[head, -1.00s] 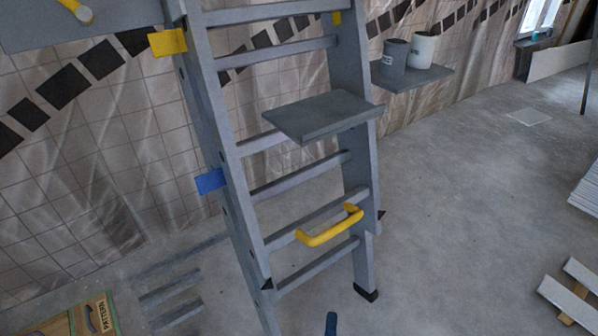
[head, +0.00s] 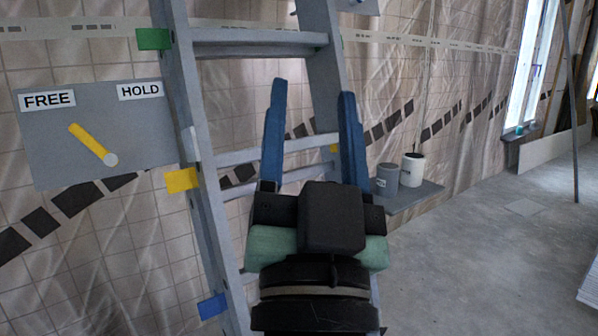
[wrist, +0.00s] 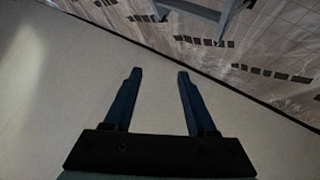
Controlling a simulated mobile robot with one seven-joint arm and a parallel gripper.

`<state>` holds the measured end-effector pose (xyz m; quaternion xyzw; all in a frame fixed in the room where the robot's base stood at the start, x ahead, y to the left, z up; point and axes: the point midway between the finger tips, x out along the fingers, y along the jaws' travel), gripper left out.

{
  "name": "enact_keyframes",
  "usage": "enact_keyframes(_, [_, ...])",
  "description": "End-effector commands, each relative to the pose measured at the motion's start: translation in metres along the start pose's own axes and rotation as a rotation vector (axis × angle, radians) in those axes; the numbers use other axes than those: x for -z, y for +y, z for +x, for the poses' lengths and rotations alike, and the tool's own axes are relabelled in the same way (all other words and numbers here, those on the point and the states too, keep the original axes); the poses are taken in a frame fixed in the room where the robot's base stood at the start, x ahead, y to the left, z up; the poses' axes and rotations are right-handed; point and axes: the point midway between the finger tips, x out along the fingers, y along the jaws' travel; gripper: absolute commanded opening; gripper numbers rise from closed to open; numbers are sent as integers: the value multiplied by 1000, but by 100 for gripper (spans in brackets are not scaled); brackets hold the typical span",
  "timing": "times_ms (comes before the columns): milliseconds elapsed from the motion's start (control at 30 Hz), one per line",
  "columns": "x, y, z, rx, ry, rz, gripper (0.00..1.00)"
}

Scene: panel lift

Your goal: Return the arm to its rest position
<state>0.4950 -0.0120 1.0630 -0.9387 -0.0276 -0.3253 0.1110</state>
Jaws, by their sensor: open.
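My gripper (head: 314,95) is raised in front of the grey ladder (head: 188,130) in the head view. Its two blue fingers point up and stand wide apart, with nothing between them. In the wrist view the fingers (wrist: 156,75) are also apart and empty, with a plain pale surface behind them. Part of a grey frame (wrist: 190,10) shows at the top of the wrist view, beyond the fingertips and apart from them. My wrist hides part of the ladder's lower rungs.
A grey panel (head: 60,165) left of the ladder bears FREE and HOLD labels and a yellow lever (head: 88,141), its free end toward FREE. Green (head: 153,39), yellow (head: 181,180) and blue (head: 212,306) tags mark the ladder. Two pots stand on a shelf (head: 425,190).

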Motion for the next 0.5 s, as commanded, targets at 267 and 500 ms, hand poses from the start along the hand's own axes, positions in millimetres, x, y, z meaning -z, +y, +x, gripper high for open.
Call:
enact_keyframes(267, [122,-41,28,37,147,-232,57])
enact_keyframes(500, [168,-52,66,37,145,-229,57])
